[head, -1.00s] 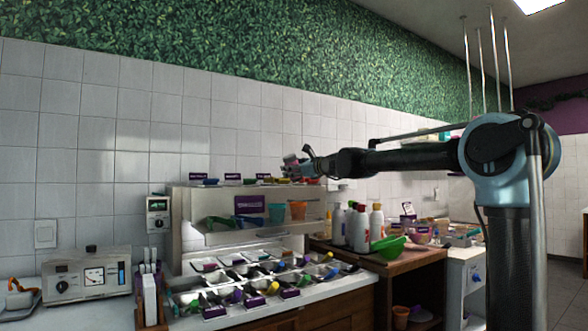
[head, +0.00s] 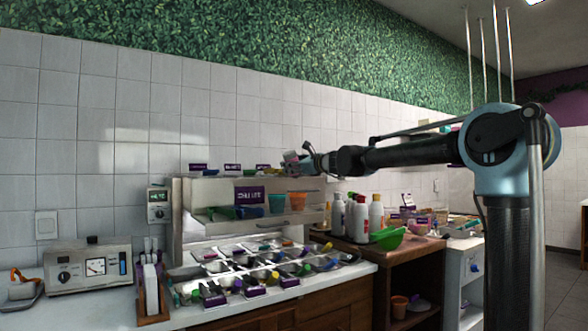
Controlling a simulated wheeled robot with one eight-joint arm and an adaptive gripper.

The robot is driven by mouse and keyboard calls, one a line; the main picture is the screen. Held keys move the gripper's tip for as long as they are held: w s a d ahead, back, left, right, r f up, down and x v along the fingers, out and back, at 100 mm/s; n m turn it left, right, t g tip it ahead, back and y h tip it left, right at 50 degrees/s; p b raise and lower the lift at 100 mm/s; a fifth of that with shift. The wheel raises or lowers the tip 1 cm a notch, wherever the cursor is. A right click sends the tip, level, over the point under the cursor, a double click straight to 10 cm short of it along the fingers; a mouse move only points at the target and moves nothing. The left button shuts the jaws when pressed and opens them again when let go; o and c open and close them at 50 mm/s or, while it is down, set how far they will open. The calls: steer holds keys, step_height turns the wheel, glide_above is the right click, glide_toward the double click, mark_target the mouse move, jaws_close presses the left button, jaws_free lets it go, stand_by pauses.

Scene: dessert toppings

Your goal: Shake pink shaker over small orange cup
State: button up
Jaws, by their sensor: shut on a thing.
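My gripper (head: 301,160) is held above the right part of the white serving shelf, at the end of my outstretched arm. It is shut on a small pinkish thing (head: 290,156), which looks like the pink shaker. The shaker is small in view and partly hidden by the fingers, so its tilt is hard to tell. The small orange cup (head: 297,202) stands on the shelf below, almost straight under my gripper in the picture, with a clear gap between them. I cannot tell whether they line up in depth.
A teal cup (head: 277,203) stands just left of the orange cup. Topping trays (head: 245,268) with several scoops lie below the shelf (head: 186,222). White bottles (head: 358,217) and a green bowl (head: 388,238) stand at right. Another orange cup (head: 399,306) sits on a lower shelf.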

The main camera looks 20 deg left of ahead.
steer(key=shift+s+r, duration=0.1)
steer(key=shift+r, duration=3.7)
step_height(320, 180, down, 8)
steer(key=shift+r, duration=4)
